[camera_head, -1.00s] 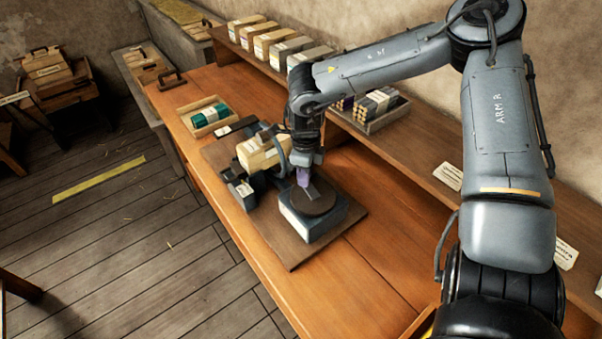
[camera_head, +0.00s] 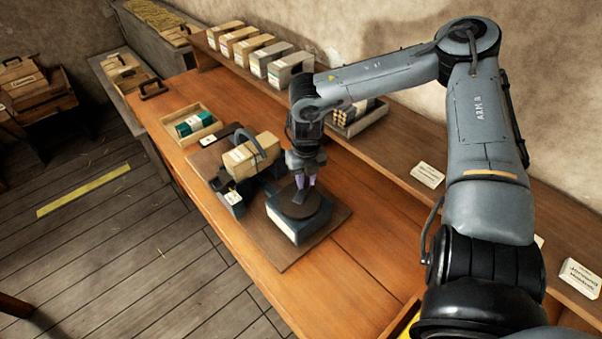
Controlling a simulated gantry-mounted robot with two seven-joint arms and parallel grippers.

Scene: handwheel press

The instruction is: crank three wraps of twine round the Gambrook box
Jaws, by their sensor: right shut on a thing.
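A tan cardboard box (camera_head: 240,157) with a pale label lies in the dark machine on a wooden board (camera_head: 275,250). In front stands a grey block (camera_head: 290,225) topped by a dark round handwheel (camera_head: 298,206). My right gripper (camera_head: 304,184) points down at the back of this wheel. Its purple-tipped fingers are shut on the wheel's handle, which they mostly hide. I cannot make out twine on the box. My left gripper is not in view.
An open tray (camera_head: 172,118) with a green-wrapped roll (camera_head: 194,124) sits behind the machine. A shelf (camera_head: 370,150) along the wall carries several boxes (camera_head: 290,68) and a tray of small rolls (camera_head: 362,117). The bench front (camera_head: 350,290) is clear.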

